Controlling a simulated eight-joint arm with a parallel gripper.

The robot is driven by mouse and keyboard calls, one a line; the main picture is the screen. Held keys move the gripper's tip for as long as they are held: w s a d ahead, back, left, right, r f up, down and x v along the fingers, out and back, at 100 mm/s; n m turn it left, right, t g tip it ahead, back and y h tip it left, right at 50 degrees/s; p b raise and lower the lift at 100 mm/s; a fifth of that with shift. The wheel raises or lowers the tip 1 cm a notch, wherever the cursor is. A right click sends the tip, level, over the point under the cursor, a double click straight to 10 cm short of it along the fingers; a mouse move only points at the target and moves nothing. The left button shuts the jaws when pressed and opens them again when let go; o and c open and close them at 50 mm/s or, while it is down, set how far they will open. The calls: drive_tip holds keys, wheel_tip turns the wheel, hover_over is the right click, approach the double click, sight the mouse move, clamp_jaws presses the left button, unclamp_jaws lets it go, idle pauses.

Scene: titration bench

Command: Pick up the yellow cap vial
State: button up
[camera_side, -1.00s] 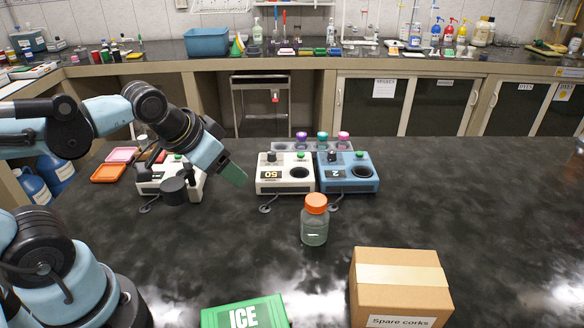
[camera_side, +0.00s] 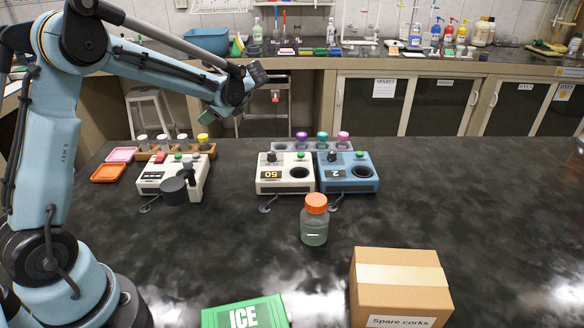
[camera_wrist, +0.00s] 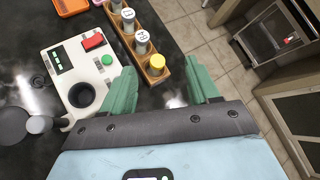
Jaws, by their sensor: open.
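The yellow cap vial (camera_side: 203,140) stands at the right end of a wooden rack (camera_side: 158,155) behind the left white device. In the wrist view the yellow cap (camera_wrist: 157,62) shows from above at the near end of the rack (camera_wrist: 154,40), just beyond my fingertips. My gripper (camera_wrist: 163,84) is open and empty, with a green finger on each side of the view. In the side view my arm's end (camera_side: 225,107) is raised above and to the right of the rack; its fingers are mostly hidden there.
White-capped vials (camera_side: 162,140) share the rack. The white device (camera_side: 185,172) with a red switch stands before it. Other devices (camera_side: 285,172) (camera_side: 347,172), an orange-capped bottle (camera_side: 314,225), a cardboard box (camera_side: 400,280) and a green ICE box (camera_side: 245,312) are to the right.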

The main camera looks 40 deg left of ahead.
sight(207, 138)
drive_tip(key=shift+w+a+f+m+g+y, duration=0.1)
drive_tip(key=shift+a+f+m+g+y, duration=0.4)
drive_tip(key=shift+a+f, duration=0.6)
drive_tip(key=shift+w+a+f+m+g+y, duration=0.25)
drive_tip(key=shift+a+f+g, duration=0.35)
drive_tip(key=shift+f, duration=0.9)
drive_tip(key=shift+a+f+m+g+y, duration=0.45)
drive_tip(key=shift+a+f, duration=0.4)
drive_tip(key=shift+f, duration=0.45)
wheel_tip(207, 138, down, 3)
drive_tip(key=shift+r, duration=0.2)
drive_tip(key=shift+x, duration=1.15)
drive_tip(key=shift+s+a, duration=0.15)
drive_tip(key=shift+a, duration=0.15)
drive_tip(key=c, duration=1.1)
